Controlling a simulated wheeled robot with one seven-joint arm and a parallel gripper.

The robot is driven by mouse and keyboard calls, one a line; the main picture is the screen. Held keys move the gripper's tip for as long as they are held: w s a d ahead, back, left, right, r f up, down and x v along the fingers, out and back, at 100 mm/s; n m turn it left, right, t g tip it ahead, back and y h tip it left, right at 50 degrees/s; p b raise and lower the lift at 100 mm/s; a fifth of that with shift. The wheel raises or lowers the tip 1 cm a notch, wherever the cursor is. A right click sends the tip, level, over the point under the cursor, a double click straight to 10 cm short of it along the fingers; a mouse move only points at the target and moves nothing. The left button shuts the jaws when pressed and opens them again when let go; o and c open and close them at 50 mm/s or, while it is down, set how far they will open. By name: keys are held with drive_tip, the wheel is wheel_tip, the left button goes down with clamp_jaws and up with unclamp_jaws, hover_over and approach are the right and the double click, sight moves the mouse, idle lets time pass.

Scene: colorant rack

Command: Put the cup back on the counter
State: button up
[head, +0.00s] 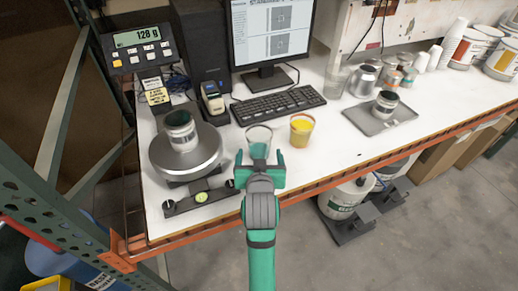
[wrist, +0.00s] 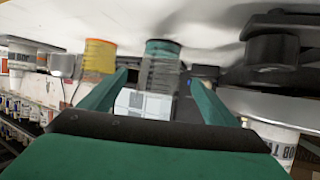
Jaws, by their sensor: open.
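A clear cup with teal contents (head: 259,141) appears upright on the white counter (head: 330,190), in front of the keyboard. My gripper (head: 260,158) is open at the cup's near side, with one finger to its left and one to its right in the head view. In the wrist view, which is upside down, the cup (wrist: 160,72) shows between the open fingers (wrist: 158,82). I cannot tell whether the fingers touch it. The cup's lower front is partly hidden by my gripper in the head view.
A cup of yellow colorant (head: 302,131) stands close on the right. A scale (head: 187,158) with a can (head: 181,131) on it is at the left; its display (head: 136,38) reads 128 g. A grey tray (head: 365,122) holds another can. Counter space in front of the tray is clear.

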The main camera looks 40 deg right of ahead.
drive_tip(key=shift+v, duration=1.85)
drive_tip(key=shift+w+a, duration=0.1)
